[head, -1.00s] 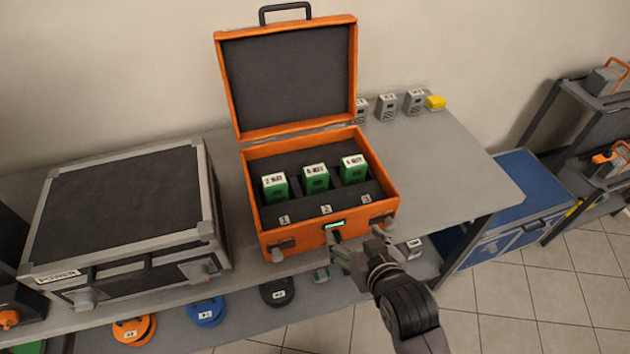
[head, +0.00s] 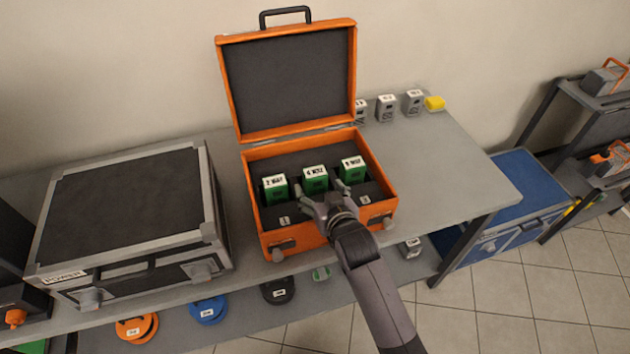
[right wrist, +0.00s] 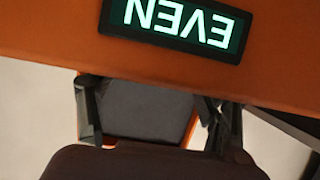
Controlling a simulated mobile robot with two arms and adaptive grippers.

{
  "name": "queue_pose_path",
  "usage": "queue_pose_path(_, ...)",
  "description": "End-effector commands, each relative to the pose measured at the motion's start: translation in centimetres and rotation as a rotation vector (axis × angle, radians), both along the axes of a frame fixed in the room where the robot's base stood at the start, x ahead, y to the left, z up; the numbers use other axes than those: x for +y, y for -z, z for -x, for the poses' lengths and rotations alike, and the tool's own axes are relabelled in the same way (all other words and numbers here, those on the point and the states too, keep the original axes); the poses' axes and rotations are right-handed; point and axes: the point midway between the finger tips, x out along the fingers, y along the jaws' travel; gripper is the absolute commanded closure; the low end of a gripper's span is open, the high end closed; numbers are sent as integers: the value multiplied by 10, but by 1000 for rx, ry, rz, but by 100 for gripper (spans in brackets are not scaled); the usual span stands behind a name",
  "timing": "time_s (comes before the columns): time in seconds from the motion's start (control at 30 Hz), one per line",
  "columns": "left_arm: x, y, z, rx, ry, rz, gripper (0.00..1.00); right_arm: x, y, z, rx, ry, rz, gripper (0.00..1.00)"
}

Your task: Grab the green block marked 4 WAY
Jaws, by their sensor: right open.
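Three green blocks with white top labels stand upright in slots of the open orange case (head: 330,239). The left label reads 2 WAY (head: 275,189). The middle one seems to read 4 WAY (head: 315,180), and the right one seems to read 8 WAY (head: 352,170); the print is small. My right gripper (head: 320,188) is open and empty, in front of the middle block, with its fingers spread to either side of it. It hides that block's lower part. In the right wrist view the open fingers (right wrist: 155,112) show below the case's orange front. My left gripper is not in view.
A lit display reading EVEN (right wrist: 180,22) shows upside down in the right wrist view. The open lid (head: 288,80) rises behind the blocks. A black POWER case (head: 125,205) stands left. The bench (head: 440,165) right of the case is clear.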

Motion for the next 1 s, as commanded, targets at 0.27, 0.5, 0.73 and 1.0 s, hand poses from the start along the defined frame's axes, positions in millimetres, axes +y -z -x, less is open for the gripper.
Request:
queue_pose_path(0.27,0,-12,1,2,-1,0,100,1,9,-28,2,0,1,28)
queue_pose_path(0.5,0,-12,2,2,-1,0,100,8,19,-46,1,0,-1,28)
queue_pose_path(0.73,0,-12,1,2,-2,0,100,8,21,-47,1,0,-1,28)
queue_pose_path(1.0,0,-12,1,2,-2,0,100,8,21,-47,2,0,1,44)
